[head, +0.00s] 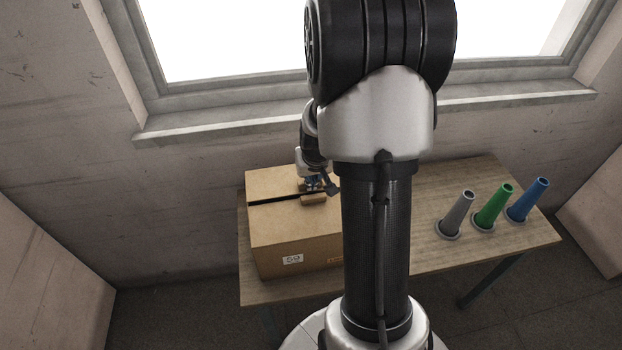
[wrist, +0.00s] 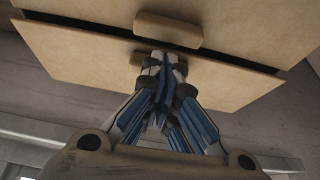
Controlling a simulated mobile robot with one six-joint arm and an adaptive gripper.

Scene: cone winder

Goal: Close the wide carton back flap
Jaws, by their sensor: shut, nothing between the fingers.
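The carton (head: 300,254) stands on the left of the table, with a "59" label on its front. Its back flap (head: 270,183) lies flat or nearly flat over the top, with a dark slit between it and the front flap (head: 280,225). The back flap (wrist: 80,62) also shows in the wrist view, below the front flap (wrist: 85,15) and the slit. My gripper (head: 314,186) is shut and empty over the back flap near the slit. In the wrist view my gripper's fingertips (wrist: 162,62) cover part of the back flap's tab (wrist: 138,58); I cannot tell whether they touch it.
A tab (head: 314,199) sits on the front flap by the slit. Grey (head: 456,215), green (head: 493,207) and blue (head: 528,200) cones stand on the right of the table (head: 425,262). A window sill (head: 215,123) runs behind. My arm hides the carton's right part.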

